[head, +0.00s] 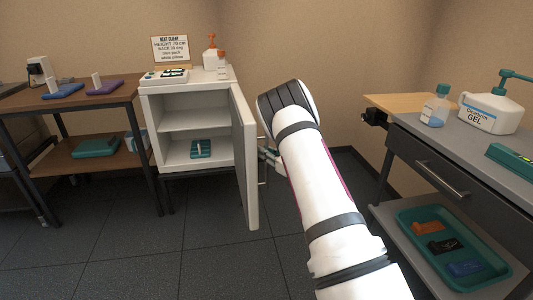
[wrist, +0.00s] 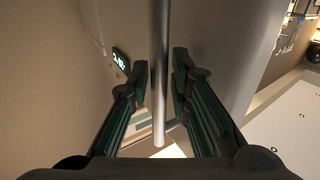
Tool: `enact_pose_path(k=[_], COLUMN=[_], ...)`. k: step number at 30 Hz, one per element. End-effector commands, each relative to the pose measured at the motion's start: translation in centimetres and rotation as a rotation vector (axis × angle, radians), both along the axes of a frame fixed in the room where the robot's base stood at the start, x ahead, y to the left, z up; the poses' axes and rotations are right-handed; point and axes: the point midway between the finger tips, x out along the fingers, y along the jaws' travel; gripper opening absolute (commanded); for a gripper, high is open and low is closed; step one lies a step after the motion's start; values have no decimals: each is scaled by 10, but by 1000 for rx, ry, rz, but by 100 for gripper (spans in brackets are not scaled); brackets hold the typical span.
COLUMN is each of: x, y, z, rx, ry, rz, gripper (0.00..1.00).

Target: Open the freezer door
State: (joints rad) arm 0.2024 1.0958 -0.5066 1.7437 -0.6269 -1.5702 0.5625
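The freezer (head: 187,90) is a small white cabinet at the back left in the head view, with a shelf inside. Its door (head: 245,160) stands wide open, swung out toward me on the right side, and the interior shows. My gripper (head: 268,157) is just right of the door, on its outer face, partly hidden by my arm. In the wrist view the door's grey bar handle (wrist: 159,80) runs between the two fingers of my gripper (wrist: 161,85). The fingers are apart, with a gap visible on each side of the bar.
A teal item (head: 201,149) lies inside the freezer. A brown table (head: 75,97) stands left of it. At right, a grey counter (head: 450,140) holds bottles above a teal tray (head: 480,285). Floor (head: 150,260) in front of the freezer is clear.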

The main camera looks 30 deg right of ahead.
Motion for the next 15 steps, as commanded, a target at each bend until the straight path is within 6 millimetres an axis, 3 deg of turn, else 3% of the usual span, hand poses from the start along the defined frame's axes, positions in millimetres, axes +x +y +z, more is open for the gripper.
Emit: enact_pose_path(k=[11, 15], x=[-2, -13], y=[-1, -5], z=[-1, -1], rx=[1, 1], ry=[2, 3], rz=[0, -3], gripper=[31, 31])
